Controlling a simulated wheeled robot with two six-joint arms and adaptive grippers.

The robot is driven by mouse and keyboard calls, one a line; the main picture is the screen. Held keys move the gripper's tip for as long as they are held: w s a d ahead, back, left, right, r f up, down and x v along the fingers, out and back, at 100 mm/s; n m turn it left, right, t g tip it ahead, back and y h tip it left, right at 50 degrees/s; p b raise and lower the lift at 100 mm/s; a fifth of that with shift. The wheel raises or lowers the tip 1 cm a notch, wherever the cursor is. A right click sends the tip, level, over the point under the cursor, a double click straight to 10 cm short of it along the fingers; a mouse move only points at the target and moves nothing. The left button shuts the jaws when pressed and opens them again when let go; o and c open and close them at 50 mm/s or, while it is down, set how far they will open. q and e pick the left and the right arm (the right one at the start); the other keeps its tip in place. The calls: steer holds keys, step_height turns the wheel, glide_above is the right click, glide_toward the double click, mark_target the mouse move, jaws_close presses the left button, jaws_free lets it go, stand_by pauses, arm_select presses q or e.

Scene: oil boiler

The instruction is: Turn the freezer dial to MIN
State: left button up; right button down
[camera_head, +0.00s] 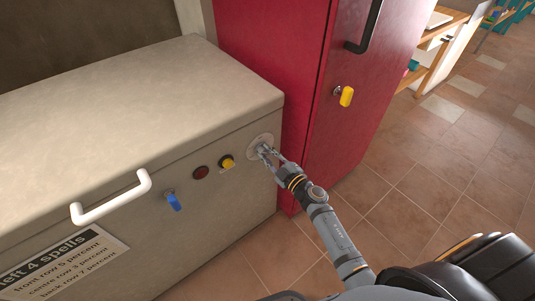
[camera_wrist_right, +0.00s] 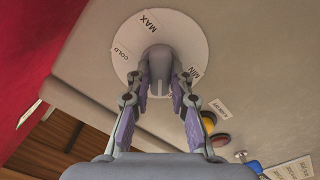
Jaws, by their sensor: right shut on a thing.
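The freezer (camera_head: 120,110) is a long grey-beige chest on the left of the head view, its lid down. Its round white dial plate (camera_head: 259,144) is at the right end of the front face. In the right wrist view the dial plate (camera_wrist_right: 190,30) carries labels MAX at the top, COLD at the left and MIN at the lower right. A grey knob (camera_wrist_right: 160,58) stands in its middle. My right gripper (camera_head: 265,151) is shut on the knob, one finger on each side; it shows in the wrist view too (camera_wrist_right: 160,88). My left gripper is out of view.
Left of the dial sit a yellow knob (camera_head: 227,162), a red button (camera_head: 201,172) and a blue key-like knob (camera_head: 174,201). A white handle (camera_head: 112,201) juts from the front. A red cabinet (camera_head: 285,60) with a yellow knob (camera_head: 346,96) stands close right. Tiled floor lies open beyond.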

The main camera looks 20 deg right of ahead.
steer(key=n, duration=0.7)
steer(key=shift+f+n, duration=0.15)
steer(key=shift+n, duration=0.15)
steer(key=n, duration=0.3)
steer(key=shift+n+b, duration=0.3)
steer(key=shift+f+n, duration=0.1)
steer(key=shift+n, duration=0.9)
steer(key=shift+n+b, duration=0.35)
steer(key=shift+n, duration=0.35)
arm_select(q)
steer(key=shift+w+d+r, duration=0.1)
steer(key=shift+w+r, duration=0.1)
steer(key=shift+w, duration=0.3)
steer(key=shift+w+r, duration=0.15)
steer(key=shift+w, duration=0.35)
arm_select(e)
steer(key=shift+n, duration=0.3)
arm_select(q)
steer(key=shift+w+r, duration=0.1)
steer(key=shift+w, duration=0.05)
